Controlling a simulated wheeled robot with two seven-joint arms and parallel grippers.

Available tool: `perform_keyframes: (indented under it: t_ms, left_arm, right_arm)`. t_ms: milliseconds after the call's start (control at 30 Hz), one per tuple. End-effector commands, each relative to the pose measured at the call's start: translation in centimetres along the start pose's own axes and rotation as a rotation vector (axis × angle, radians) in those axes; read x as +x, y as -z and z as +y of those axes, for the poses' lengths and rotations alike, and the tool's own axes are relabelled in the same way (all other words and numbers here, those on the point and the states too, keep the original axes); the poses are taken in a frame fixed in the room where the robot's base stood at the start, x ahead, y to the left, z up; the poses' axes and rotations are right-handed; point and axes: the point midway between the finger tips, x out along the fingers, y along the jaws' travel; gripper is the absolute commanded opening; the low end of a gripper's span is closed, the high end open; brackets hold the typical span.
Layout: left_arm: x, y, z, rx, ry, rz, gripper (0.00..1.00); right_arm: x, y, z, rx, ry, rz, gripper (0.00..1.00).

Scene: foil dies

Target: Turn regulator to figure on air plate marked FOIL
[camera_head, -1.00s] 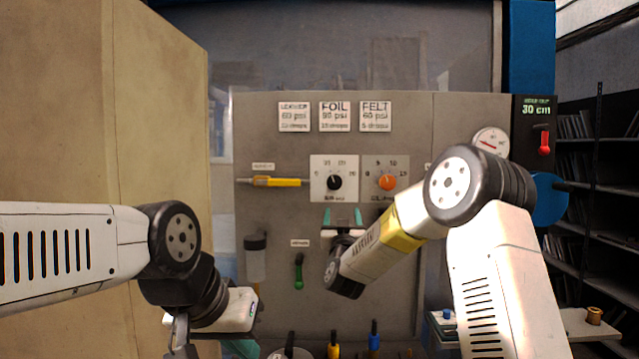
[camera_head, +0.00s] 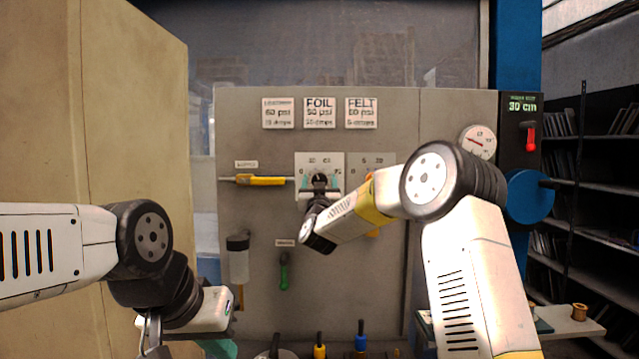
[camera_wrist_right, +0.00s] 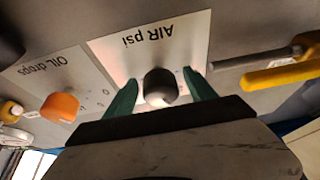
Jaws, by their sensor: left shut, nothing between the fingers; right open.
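The regulator is a black knob (camera_wrist_right: 161,86) on a pale plate marked AIR psi (camera_wrist_right: 128,45) in the right wrist view. In the head view the plate (camera_head: 335,160) sits on the grey panel, its knob partly behind my right gripper (camera_head: 320,191). My right gripper is open, its green fingers (camera_wrist_right: 161,94) on either side of the knob; I cannot tell whether they touch it. The FOIL plate (camera_head: 320,113) hangs above, between two others; its small figures look like 50 psi. My left gripper (camera_head: 218,349) is low at the left, mostly cut off by the bottom edge.
An orange knob (camera_wrist_right: 60,107) on the OIL drops plate is beside the air plate. A yellow-handled lever (camera_head: 262,181) lies on the other side. A tan cabinet stands left.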

Motion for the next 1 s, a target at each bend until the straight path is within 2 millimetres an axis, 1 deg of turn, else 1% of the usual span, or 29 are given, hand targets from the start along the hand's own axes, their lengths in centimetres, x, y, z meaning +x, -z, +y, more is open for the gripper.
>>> perform_keyframes:
  t_ms: [100, 133, 267, 300, 367, 400, 433, 767, 1000]
  left_arm:
    - [0.00, 0.00, 0.00, 0.000, 0.000, 0.000, 0.00]
    - [0.00, 0.00, 0.00, 0.000, 0.000, 0.000, 0.00]
    - [0.00, 0.00, 0.00, 0.000, 0.000, 0.000, 0.00]
    - [0.00, 0.00, 0.00, 0.000, 0.000, 0.000, 0.00]
    - [0.00, 0.00, 0.00, 0.000, 0.000, 0.000, 0.00]
    - [0.00, 0.00, 0.00, 0.000, 0.000, 0.000, 0.00]
    - [0.00, 0.00, 0.00, 0.000, 0.000, 0.000, 0.00]
    - [0.00, 0.00, 0.00, 0.000, 0.000, 0.000, 0.00]
    - [0.00, 0.00, 0.00, 0.000, 0.000, 0.000, 0.00]
  right_arm:
    - [-0.01, 0.01, 0.01, 0.000, 0.000, 0.000, 0.65]
    - [-0.02, 0.01, 0.01, 0.000, 0.000, 0.000, 0.61]
    - [-0.02, 0.01, 0.02, 0.000, 0.000, 0.000, 0.35]
    - [-0.03, 0.02, 0.02, 0.000, 0.000, 0.000, 0.27]
    - [-0.03, 0.02, 0.01, 0.000, 0.000, 0.001, 0.15]
    - [-0.03, 0.02, 0.01, 0.000, 0.000, 0.001, 0.08]
    - [-0.03, 0.02, 0.01, 0.000, 0.000, 0.001, 0.03]
    - [-0.06, 0.01, -0.07, 0.047, -0.019, 0.001, 0.03]
    - [-0.04, 0.06, -0.15, 0.186, -0.077, 0.002, 0.03]
